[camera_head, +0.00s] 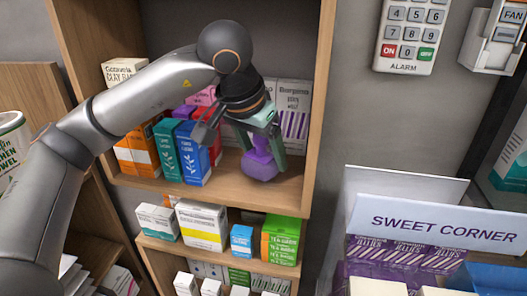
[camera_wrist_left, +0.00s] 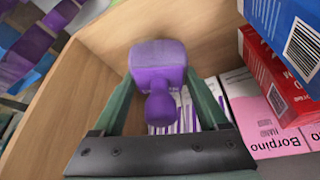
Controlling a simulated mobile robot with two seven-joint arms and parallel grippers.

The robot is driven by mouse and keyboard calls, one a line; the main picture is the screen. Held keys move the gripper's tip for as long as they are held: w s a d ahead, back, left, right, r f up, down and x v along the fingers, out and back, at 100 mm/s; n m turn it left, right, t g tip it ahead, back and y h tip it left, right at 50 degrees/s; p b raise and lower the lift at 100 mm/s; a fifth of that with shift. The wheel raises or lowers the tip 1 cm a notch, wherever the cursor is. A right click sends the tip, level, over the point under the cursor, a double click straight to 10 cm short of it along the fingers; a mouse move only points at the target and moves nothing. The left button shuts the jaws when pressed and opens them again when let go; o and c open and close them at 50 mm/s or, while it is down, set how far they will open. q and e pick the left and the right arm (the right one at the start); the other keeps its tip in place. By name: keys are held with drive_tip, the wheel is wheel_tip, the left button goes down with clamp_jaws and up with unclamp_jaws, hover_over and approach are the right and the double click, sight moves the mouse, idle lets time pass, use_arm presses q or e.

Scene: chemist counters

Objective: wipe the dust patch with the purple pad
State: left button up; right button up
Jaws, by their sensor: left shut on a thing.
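The purple pad (camera_head: 259,166) has a knob-like handle and is at the right end of the open wooden shelf (camera_head: 222,190). My left gripper (camera_head: 262,148) reaches down over it, with its two green fingers shut around the pad. In the left wrist view the pad (camera_wrist_left: 158,62) sits between the fingers, its knob toward the camera. The pad is low over the shelf board; I cannot tell if it touches. I cannot make out the dust patch; the pad and gripper hide part of the board. My right gripper is not in view.
Several boxes, including a blue one (camera_head: 193,155) and a teal one (camera_head: 167,150), stand left of the gripper. White and purple boxes (camera_head: 294,108) stand behind it. The shelf's side wall (camera_head: 322,100) is close on the right. More boxes fill the shelf below.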

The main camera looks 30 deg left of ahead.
use_arm(q)
drive_tip(key=shift+f+b, duration=0.8)
drive_tip(key=shift+f, duration=0.2)
idle(0.3)
drive_tip(key=shift+w+d+r+p, duration=0.1)
drive_tip(key=shift+w+d+p, duration=0.15)
drive_tip(key=shift+d, duration=0.7)
drive_tip(key=shift+w+d+r+p, duration=0.15)
drive_tip(key=shift+d+p, duration=0.1)
drive_tip(key=shift+d, duration=0.65)
drive_tip(key=shift+f, duration=0.3)
drive_tip(key=shift+s+a+b, duration=0.15)
drive_tip(key=shift+a+b, duration=0.25)
drive_tip(key=shift+a, duration=0.45)
drive_tip(key=shift+s+a+r, duration=0.1)
drive_tip(key=shift+s+a, duration=0.05)
drive_tip(key=shift+a, duration=0.35)
drive_tip(key=shift+s+a+r, duration=0.1)
drive_tip(key=shift+a, duration=0.35)
drive_tip(key=shift+r+p, duration=2.35)
drive_tip(key=shift+r, duration=0.65)
